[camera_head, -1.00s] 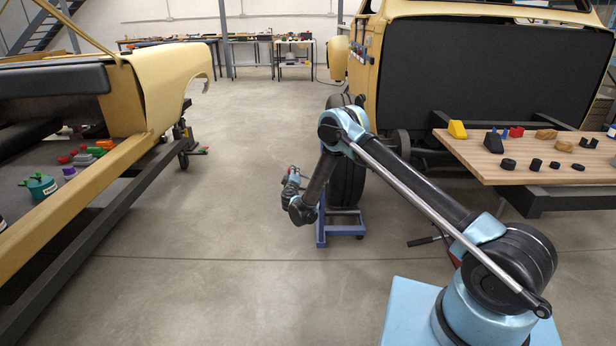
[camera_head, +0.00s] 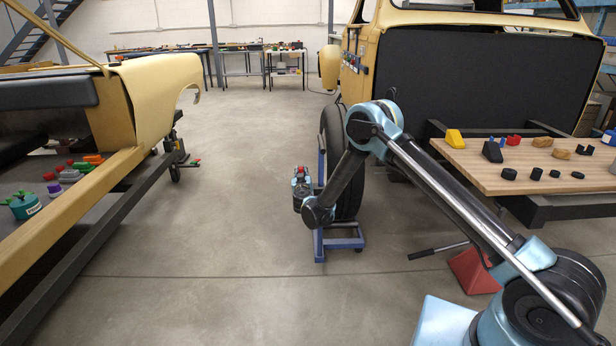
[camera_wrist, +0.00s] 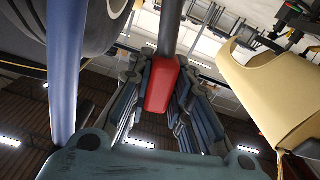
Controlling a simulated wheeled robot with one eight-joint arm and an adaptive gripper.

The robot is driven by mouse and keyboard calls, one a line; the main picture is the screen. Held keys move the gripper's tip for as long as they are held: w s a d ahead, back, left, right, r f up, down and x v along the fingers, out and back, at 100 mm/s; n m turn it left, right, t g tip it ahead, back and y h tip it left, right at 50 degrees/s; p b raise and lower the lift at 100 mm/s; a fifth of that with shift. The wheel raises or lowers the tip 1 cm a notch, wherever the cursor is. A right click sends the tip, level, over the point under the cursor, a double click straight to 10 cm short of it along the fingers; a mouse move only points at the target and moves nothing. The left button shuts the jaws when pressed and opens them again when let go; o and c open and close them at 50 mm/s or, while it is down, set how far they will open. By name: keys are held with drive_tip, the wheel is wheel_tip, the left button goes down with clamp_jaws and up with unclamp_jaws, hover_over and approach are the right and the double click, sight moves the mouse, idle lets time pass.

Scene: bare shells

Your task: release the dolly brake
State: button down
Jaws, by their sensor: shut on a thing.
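The dolly (camera_head: 338,243) is a blue frame on the floor, with a large black tyre (camera_head: 352,190) standing upright in it. My gripper (camera_head: 300,182) is at the left side of the dolly, low over the floor. In the wrist view a red grip (camera_wrist: 163,84) on a dark rod sits between my two fingers, which are shut on it. A bit of red (camera_head: 300,170) shows at my gripper in the head view. A blue dolly post (camera_wrist: 66,70) and the tyre (camera_wrist: 85,25) stand close at left in the wrist view. The grip's far side is hidden.
A yellow car body (camera_head: 100,200) on a dark stand is at left. A yellow truck shell (camera_head: 480,25) with a wooden board (camera_head: 475,170) of small parts is at right. A red block (camera_head: 472,272) with a black lever lies near my base. Open floor lies between.

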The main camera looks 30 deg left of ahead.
drive_tip(key=shift+d+r, duration=0.1)
drive_tip(key=shift+w+d+r, duration=0.15)
drive_tip(key=shift+w+d, duration=0.3)
drive_tip(key=shift+d, duration=0.15)
drive_tip(key=c, duration=1.4)
unclamp_jaws()
drive_tip(key=shift+r, duration=0.1)
drive_tip(key=shift+c, duration=0.2)
drive_tip(key=shift+s, duration=0.15)
drive_tip(key=shift+s+d, duration=0.1)
drive_tip(key=shift+s, duration=0.15)
drive_tip(key=v, duration=1.1)
drive_tip(key=shift+s+d, duration=0.1)
drive_tip(key=shift+d, duration=0.05)
